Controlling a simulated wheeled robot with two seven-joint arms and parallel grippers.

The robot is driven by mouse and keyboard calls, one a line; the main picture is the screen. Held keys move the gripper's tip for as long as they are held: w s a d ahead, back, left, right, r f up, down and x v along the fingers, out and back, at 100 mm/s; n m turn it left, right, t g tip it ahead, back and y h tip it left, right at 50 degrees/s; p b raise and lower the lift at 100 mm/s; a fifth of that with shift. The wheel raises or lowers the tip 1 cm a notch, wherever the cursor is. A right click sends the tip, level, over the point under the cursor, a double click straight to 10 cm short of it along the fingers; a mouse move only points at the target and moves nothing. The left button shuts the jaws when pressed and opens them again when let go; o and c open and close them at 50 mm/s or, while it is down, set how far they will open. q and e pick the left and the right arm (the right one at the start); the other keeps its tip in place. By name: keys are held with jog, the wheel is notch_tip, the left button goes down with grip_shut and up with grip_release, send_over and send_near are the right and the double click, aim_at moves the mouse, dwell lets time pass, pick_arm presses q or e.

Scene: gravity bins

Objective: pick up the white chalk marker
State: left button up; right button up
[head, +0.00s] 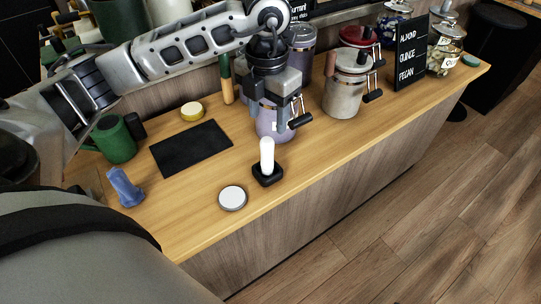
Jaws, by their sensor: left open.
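A white chalk marker (267,152) stands upright in a small black holder (267,178) near the counter's front edge. My left gripper (268,112) is open and points down, a little behind and above the marker in the picture. It is in front of a lilac gravity bin (267,128) with a black-handled tap and hides part of it. Nothing shows held between the fingers. My right gripper is not in view.
A white round lid (232,198) lies left of the holder. A black mat (191,149), a green mug (115,139) and a blue object (126,188) are further left. A white bin (344,92) and a chalkboard sign (411,53) stand to the right. The front right counter is clear.

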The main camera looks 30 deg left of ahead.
aim_at(267, 150)
pick_arm(q)
notch_tip(267, 150, down, 5)
jog(key=shift+f+p, duration=0.35)
jog(key=shift+f, duration=0.55)
notch_tip(267, 150, down, 4)
jog(key=shift+a+f+p, duration=0.1)
jog(key=shift+f+p, duration=0.1)
jog(key=shift+p, duration=0.2)
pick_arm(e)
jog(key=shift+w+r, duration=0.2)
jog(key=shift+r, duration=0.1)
pick_arm(q)
jog(key=shift+c, duration=0.3)
grip_shut()
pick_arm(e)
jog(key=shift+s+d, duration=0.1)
pick_arm(q)
jog(key=shift+r, duration=0.1)
